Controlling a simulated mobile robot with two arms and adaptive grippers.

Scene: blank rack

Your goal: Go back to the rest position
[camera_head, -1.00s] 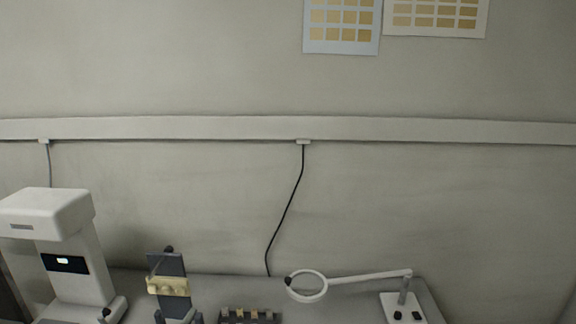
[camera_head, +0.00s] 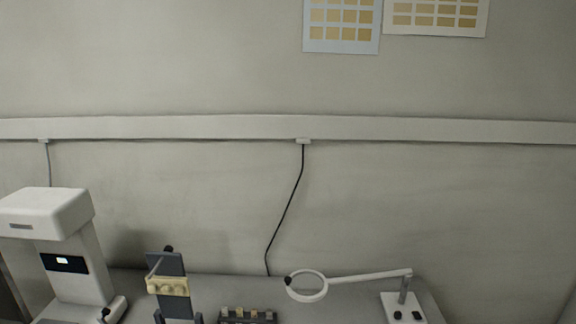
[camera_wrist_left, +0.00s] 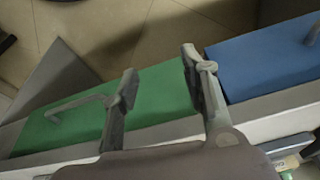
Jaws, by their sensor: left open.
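My left gripper (camera_wrist_left: 158,82) shows in the left wrist view with its two fingers spread apart and nothing between them. It hangs over a green drawer front (camera_wrist_left: 70,124) with a handle, with the floor beyond it. My left gripper is not visible in the head view. My right gripper is in neither view.
In the head view a white machine (camera_head: 75,250), a dark stand with a beige piece (camera_head: 168,286), a dark rack (camera_head: 248,315) and a magnifier lamp (camera_head: 307,286) stand along the bench's back edge. A blue drawer front (camera_wrist_left: 265,60) is beside the green one.

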